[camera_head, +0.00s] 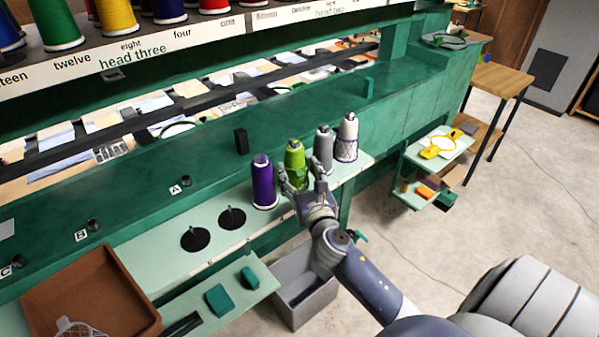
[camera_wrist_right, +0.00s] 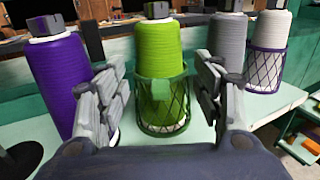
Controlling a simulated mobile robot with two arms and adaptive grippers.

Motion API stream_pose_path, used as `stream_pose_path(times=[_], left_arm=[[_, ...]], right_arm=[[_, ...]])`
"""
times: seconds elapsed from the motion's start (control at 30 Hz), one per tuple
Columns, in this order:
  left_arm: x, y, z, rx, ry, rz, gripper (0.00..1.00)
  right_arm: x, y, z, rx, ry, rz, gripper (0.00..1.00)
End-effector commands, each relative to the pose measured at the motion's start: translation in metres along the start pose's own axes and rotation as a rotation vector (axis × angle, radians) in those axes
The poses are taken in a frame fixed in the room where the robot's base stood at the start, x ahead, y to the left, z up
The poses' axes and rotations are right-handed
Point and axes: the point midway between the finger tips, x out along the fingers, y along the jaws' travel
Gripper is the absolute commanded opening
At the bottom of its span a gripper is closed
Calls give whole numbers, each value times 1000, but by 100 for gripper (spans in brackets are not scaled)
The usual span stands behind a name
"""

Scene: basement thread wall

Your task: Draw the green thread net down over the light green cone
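The light green cone (camera_head: 295,155) stands on a pale shelf between a purple cone and a grey cone. In the right wrist view the light green cone (camera_wrist_right: 158,50) is upright at the centre. The green thread net (camera_wrist_right: 162,100), with a thick dark green rim, sits around the cone's lower part; the upper part is bare. My right gripper (camera_head: 302,180) is in front of the cone. In the wrist view its fingers (camera_wrist_right: 160,82) are open, one at each side of the netted cone, with visible gaps. My left gripper is not in view.
The purple cone (camera_head: 263,182) stands close on the left. The grey cone (camera_head: 323,148) and a white cone in a purple net (camera_head: 347,138) stand on the right. Two black discs lie on the shelf (camera_head: 150,245). A grey bin (camera_head: 305,290) is below; a brown tray (camera_head: 90,300) is front left.

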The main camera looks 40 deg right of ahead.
Motion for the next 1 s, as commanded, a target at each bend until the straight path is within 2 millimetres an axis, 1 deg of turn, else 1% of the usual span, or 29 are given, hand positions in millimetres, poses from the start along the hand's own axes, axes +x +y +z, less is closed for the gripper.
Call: stream_pose_path(times=[0.37, 0.47, 0.57, 0.8, 1.0], left_arm=[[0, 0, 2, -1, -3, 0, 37], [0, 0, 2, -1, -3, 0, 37], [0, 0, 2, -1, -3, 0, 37], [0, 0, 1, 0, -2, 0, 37], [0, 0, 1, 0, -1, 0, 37]], right_arm=[[-1, 0, 0, 0, 0, 0, 75], [-6, 0, 0, 0, 0, 1, 75], [-18, 0, -1, 1, 2, 1, 75], [-67, 0, -1, 0, 4, 0, 75], [-100, 0, -1, 1, 3, -1, 75]])
